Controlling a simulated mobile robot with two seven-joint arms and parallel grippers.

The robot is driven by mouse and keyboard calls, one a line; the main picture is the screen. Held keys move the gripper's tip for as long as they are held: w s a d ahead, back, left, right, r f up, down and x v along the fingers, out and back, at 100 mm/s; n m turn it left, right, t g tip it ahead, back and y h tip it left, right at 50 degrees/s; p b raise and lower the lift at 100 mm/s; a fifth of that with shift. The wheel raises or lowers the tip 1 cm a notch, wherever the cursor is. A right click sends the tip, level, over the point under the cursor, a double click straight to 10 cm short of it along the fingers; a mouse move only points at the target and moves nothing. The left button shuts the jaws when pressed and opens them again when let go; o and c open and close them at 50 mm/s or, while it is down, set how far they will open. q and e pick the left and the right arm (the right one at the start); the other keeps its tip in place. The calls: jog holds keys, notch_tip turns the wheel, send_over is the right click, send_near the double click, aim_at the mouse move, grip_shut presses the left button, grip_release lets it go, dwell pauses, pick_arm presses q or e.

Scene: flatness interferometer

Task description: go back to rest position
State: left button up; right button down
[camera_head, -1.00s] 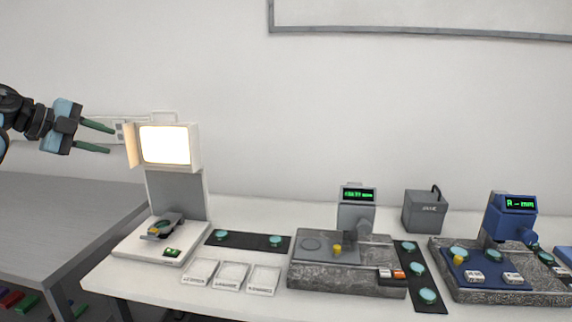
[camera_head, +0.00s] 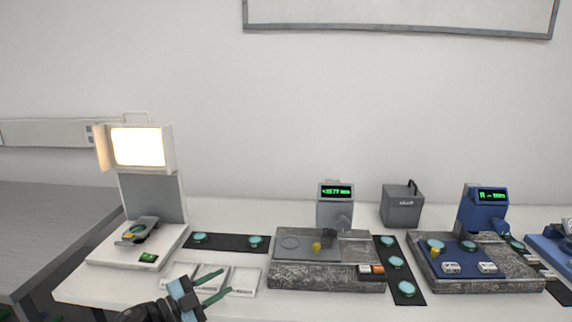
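My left gripper (camera_head: 217,285) comes in at the bottom of the head view. Its two green fingers are apart, with nothing seen between them. It is in front of the white labelled trays (camera_head: 244,282) and covers part of them. The white interferometer (camera_head: 152,200) with its lit screen (camera_head: 138,147) stands at the left of the table, beyond the gripper. My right gripper is not in view.
A granite gauge stand (camera_head: 325,275) with a green display stands mid-table, and a blue one (camera_head: 475,265) at the right. Dark mats (camera_head: 228,242) hold teal discs. A grey block (camera_head: 402,206) stands behind. A grey bench (camera_head: 55,225) is at far left.

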pick_arm(q)
jog(key=s+f+n+t+y, duration=0.3)
jog(key=s+f+n+y, duration=0.5)
jog(key=s+f+n, duration=0.7)
jog(key=s+a+f+n+g+y, duration=0.1)
jog(key=s+f+g, duration=0.1)
jog(key=s, duration=0.6)
jog(key=s+a+f+g+y, duration=0.1)
jog(key=s+f+g, duration=0.1)
jog(key=s+f, duration=0.3)
jog(key=s+a+f+n+g+y, duration=0.1)
jog(key=s+f, duration=0.3)
jog(key=s, duration=0.8)
jog(key=shift+s+a+f+n+g+y, duration=0.15)
jog(key=shift+s+a+n+g+y, duration=0.15)
jog(key=shift+s+a+g+y, duration=0.25)
jog(key=shift+w+d, duration=0.1)
jog(key=shift+w, duration=0.05)
